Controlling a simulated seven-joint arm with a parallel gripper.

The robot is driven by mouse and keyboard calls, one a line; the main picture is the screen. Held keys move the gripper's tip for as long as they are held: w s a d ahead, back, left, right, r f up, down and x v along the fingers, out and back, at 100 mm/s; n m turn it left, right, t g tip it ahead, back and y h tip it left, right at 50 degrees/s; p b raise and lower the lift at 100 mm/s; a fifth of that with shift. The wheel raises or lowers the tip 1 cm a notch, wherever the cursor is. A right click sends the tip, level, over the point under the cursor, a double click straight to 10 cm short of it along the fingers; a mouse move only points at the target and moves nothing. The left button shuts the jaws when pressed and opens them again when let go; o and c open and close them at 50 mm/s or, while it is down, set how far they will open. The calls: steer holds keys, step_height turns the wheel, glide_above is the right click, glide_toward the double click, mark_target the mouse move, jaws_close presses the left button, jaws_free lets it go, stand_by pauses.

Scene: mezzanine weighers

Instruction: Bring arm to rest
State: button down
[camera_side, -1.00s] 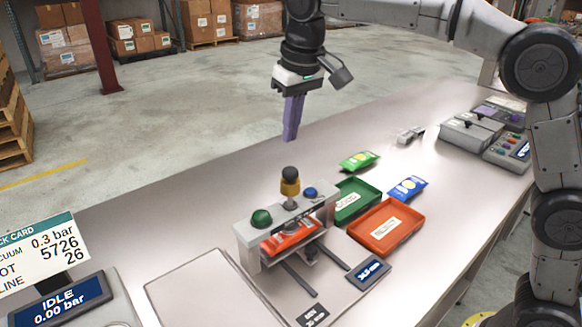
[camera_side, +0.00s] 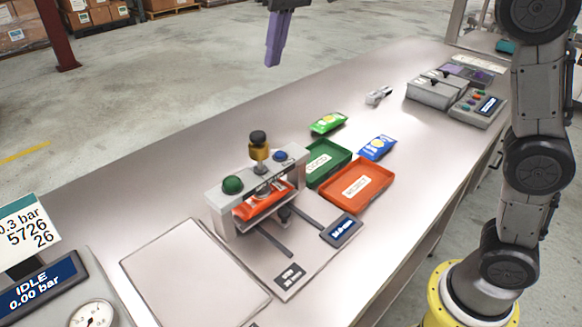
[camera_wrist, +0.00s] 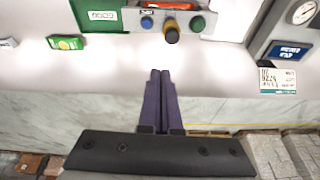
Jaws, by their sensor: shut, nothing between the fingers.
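My gripper (camera_side: 273,62) hangs high over the far side of the bench at the top of the side view. Its purple fingers point down, are shut together, and hold nothing. In the wrist view the two fingers (camera_wrist: 160,75) lie side by side, with the bench far beyond their tips. My upper arm is partly out of the side view's top edge.
The bench (camera_side: 190,150) holds a press (camera_side: 222,207) with an orange packet (camera_side: 262,201) in it, a green tray (camera_side: 340,160), a red-orange tray (camera_side: 378,200), a green packet (camera_side: 327,123), a blue packet (camera_side: 376,147) and a control box (camera_side: 478,107). Air around my gripper is clear.

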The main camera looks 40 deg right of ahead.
steer(key=s+d+t, duration=0.1)
steer(key=s+d, duration=0.3)
steer(key=s, duration=0.4)
steer(key=s+d, duration=0.4)
steer(key=s, duration=0.4)
steer(key=s+d+f+t, duration=0.1)
steer(key=s+f, duration=1)
steer(key=f, duration=0.5)
steer(key=shift+s+d+n, duration=0.15)
steer(key=shift+s+n, duration=0.1)
steer(key=shift+n, duration=0.05)
stand_by(2.3)
